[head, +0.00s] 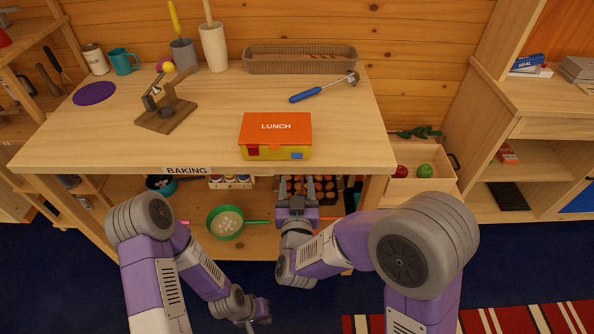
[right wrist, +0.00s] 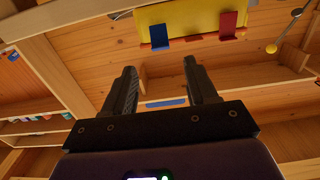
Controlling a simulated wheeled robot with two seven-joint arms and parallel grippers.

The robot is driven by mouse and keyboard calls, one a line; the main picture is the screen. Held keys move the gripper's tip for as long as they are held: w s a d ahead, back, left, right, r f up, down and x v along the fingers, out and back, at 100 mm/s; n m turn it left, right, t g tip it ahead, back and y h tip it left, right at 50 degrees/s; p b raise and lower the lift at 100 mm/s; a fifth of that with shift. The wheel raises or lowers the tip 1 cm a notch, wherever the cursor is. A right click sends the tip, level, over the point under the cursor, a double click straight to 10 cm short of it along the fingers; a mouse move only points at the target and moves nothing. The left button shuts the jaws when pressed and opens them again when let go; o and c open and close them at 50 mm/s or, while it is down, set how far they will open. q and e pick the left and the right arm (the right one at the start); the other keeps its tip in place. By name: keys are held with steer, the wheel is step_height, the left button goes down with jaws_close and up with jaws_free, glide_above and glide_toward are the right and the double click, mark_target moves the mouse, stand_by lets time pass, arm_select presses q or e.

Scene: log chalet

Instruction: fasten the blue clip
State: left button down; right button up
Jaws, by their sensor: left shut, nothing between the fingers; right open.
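The lunch box (head: 275,133) stands near the table's front edge, with an orange lid lying on a yellow body. The blue clip (head: 297,156) is on its front at the right, the red clip (head: 252,149) at the left. In the right wrist view the blue clip (right wrist: 158,36) and red clip (right wrist: 231,24) show as tabs on the yellow box; I cannot tell whether either is fastened. My right gripper (head: 297,188) is open and empty, in front of and below the box, touching neither clip. My left gripper (head: 262,320) is shut and empty, low before the table.
A shelf below holds a green pan (head: 226,222) and a muffin tray. Table space beside the box is clear.

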mark_target(297, 155)
steer(key=w+b, duration=0.1)
steer(key=w, duration=0.6)
steer(key=shift+w+r, duration=0.15)
steer(key=c, duration=1.1)
steer(key=shift+o, duration=0.2)
steer(key=shift+r+p, duration=0.25)
steer(key=shift+p, duration=0.45)
steer(key=w+r+g+p, duration=0.1)
steer(key=g+p, duration=0.1)
steer(key=p, duration=0.5)
steer(key=w+r+g+p, duration=0.1)
steer(key=g+p, duration=0.1)
steer(key=p, duration=0.4)
steer(key=r+g+p, duration=0.1)
steer(key=g+p, duration=0.1)
steer(key=p, duration=0.5)
steer(key=shift+w+g+p, duration=0.3)
steer(key=shift+w+g, duration=0.1)
steer(key=shift+w+f+g+p, duration=0.2)
steer(key=shift+g+p, duration=0.1)
steer(key=shift+p, duration=0.65)
steer(key=shift+s, duration=0.1)
